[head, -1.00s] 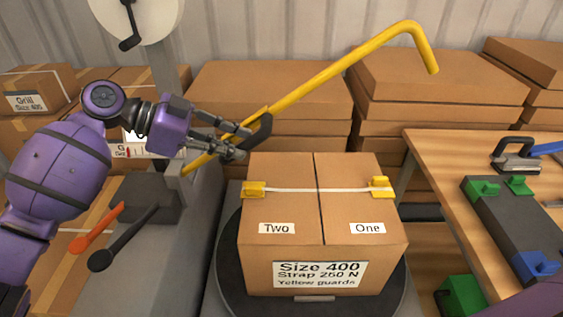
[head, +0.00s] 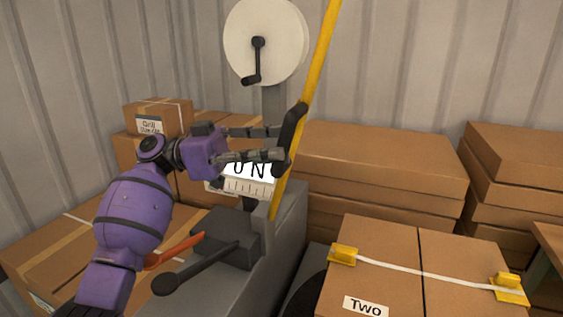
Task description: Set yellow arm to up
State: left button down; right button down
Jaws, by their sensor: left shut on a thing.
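The yellow arm (head: 321,62) is a long yellow bar. It rises steeply from the grey machine (head: 283,236), leaning a little right, and its upper end is out of view at the top. My left gripper (head: 284,146) comes from the left and is shut on the bar in its lower half; the dark fingertips cover part of it. My right gripper is not in view.
A strapped box (head: 385,285) with yellow guards stands at lower right. A white reel (head: 265,40) with a black crank is behind the bar. An orange lever (head: 176,251) and a black lever (head: 205,268) stick out below my left arm. Stacked boxes (head: 375,160) stand behind.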

pick_arm(q)
jog(key=shift+w+a, duration=0.1)
jog(key=shift+a, duration=0.1)
jog(key=c, duration=1.8)
grip_release()
jog(key=shift+o, duration=1.1)
jog(key=v, duration=1.2)
